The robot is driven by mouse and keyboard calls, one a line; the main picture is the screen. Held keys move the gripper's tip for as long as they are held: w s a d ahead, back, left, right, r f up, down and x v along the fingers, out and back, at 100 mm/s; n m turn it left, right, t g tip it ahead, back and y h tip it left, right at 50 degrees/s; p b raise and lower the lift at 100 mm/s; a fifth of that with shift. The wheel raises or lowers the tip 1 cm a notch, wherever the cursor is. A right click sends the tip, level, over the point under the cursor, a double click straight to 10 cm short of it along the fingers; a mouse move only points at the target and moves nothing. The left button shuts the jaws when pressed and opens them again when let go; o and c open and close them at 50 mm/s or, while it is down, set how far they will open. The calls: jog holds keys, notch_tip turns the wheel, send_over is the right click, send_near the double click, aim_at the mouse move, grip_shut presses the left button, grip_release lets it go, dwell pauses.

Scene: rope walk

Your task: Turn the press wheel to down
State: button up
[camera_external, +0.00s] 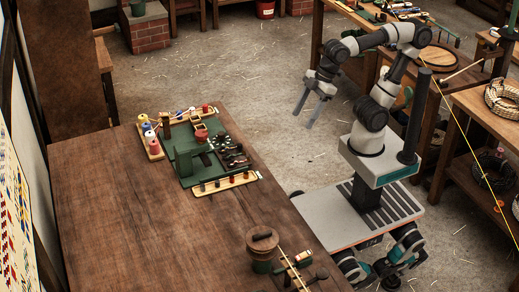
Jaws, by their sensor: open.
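My gripper (312,106) is open and empty. It hangs over the bare floor, to the right of the wooden table (110,220) and apart from it. On the table's far end stands a green bench device (185,163) with a green upright block, small dark tools and a small dark wheel-like part (220,138) near its right side. I cannot tell for sure whether that part is the press wheel, nor how it is turned.
Racks of coloured spools (145,121) and pegs (224,184) flank the green device. A lidded green pot (262,253) stands at the table's near right. Shelves with rope coils (503,95) are at the right. The floor between table and robot is clear.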

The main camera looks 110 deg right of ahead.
jog(key=w+d+r+n+g+p, duration=0.1)
jog(key=w+d+r+n+p, duration=0.15)
jog(key=w+r+p, duration=0.55)
jog(key=w+d+r+n+g+p, duration=0.15)
jog(key=w+d+r, duration=0.35)
jog(key=w, duration=0.7)
jog(key=n+g+p, duration=0.3)
jog(key=n+p, duration=0.1)
jog(key=p, duration=0.6)
send_over(201, 133)
notch_tip(201, 133, down, 2)
jog(key=shift+t, duration=0.25)
notch_tip(201, 133, down, 18)
jog(key=shift+b, duration=0.4)
jog(key=shift+c, duration=0.3)
jog(key=c, duration=1)
